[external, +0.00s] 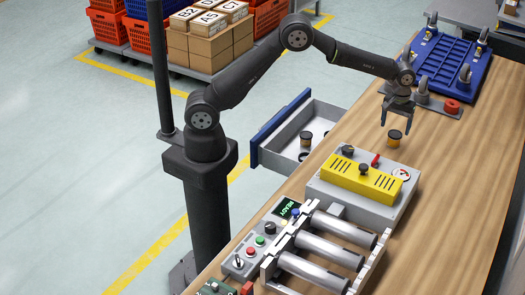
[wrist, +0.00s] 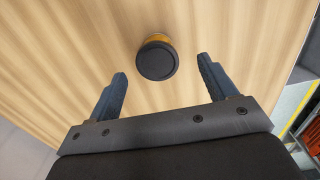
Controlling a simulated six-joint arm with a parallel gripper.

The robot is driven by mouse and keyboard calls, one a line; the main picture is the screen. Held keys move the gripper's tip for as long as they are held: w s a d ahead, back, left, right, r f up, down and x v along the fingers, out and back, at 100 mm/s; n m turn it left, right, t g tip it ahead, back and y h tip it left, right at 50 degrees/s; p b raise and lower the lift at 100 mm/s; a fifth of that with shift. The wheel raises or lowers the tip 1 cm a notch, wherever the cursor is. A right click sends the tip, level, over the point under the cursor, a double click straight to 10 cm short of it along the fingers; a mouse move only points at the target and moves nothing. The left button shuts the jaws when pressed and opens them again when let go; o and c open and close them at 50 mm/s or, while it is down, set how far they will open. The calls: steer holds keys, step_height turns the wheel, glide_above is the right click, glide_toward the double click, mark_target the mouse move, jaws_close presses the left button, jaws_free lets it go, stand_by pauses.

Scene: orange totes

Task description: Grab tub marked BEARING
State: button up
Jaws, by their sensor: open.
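A small amber tub with a black lid (external: 394,138) stands upright on the wooden table, below my gripper. In the wrist view the tub (wrist: 157,58) shows lid-first, between and slightly beyond my fingertips. No marking can be read on it. My gripper (external: 397,119) points down above the tub, open and empty. In the wrist view its two blue fingers (wrist: 162,72) are spread wider than the tub, and neither appears to touch it. Another amber tub with a dark lid (external: 306,139) is in the open grey drawer; its label cannot be read either.
A grey box with a yellow cover (external: 350,182) and red lever stands nearer the camera. The open drawer (external: 272,152) juts out left of the table. The table right of the tub is clear.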

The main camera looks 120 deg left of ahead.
mark_target(395, 134)
steer(key=f, duration=0.5)
steer(key=shift+w+a+f, duration=0.1)
steer(key=shift+w+f, duration=0.05)
steer(key=shift+w, duration=0.05)
steer(key=c, duration=1.1)
